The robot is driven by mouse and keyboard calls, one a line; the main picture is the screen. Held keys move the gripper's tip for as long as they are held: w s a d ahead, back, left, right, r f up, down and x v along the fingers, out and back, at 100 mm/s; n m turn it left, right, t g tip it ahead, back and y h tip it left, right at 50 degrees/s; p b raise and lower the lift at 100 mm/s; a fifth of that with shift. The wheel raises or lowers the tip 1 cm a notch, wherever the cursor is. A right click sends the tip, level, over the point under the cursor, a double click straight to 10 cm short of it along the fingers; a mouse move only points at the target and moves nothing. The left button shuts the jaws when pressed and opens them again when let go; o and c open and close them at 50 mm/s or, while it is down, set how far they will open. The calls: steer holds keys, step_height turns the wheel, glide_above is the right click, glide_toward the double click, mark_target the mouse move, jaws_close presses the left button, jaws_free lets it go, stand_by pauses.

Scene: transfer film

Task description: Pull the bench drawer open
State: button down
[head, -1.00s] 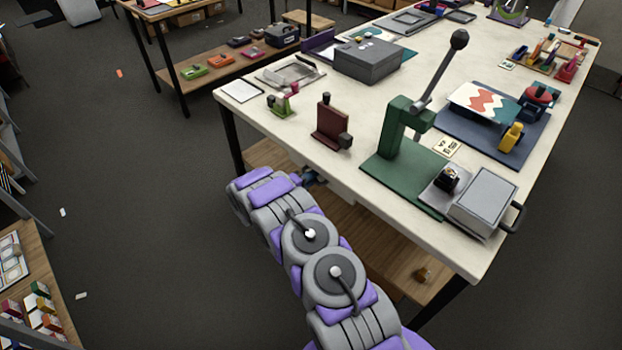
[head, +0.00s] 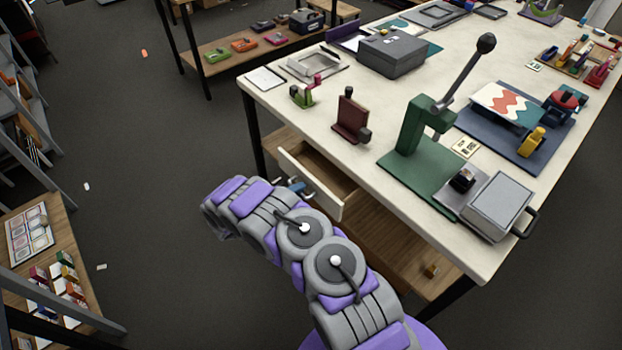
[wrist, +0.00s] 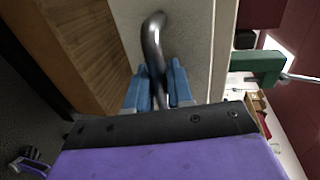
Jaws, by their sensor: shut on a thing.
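The bench drawer (head: 313,183) has a pale front panel and stands partly out from under the bench top (head: 370,180). Its wooden inside shows in the head view and looks empty where visible. A curved metal handle (wrist: 154,45) sits on the drawer front in the wrist view. My gripper (wrist: 160,88) has blue fingers, one on each side of the handle, and is shut on it. In the head view my gripper (head: 297,187) is small and partly hidden by my arm at the drawer front.
The bench top holds a green lever press (head: 425,140), a grey box (head: 391,54), a brown block-like fixture (head: 351,118) and a silver box with a handle (head: 497,205). A wooden lower shelf (head: 390,250) runs below the drawer. Open floor (head: 150,200) lies to the left.

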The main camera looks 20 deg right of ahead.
steer(key=shift+s+a+f, duration=0.15)
steer(key=shift+s+a, duration=0.25)
steer(key=shift+a, duration=0.3)
steer(key=shift+s+a+f, duration=0.1)
steer(key=shift+s+a, duration=0.25)
steer(key=shift+a, duration=0.35)
steer(key=c, duration=1.1)
jaws_free()
steer(key=shift+w, duration=0.1)
steer(key=shift+r, duration=0.1)
steer(key=p+v, duration=0.3)
steer(key=v, duration=1.4)
steer(key=shift+a, duration=0.25)
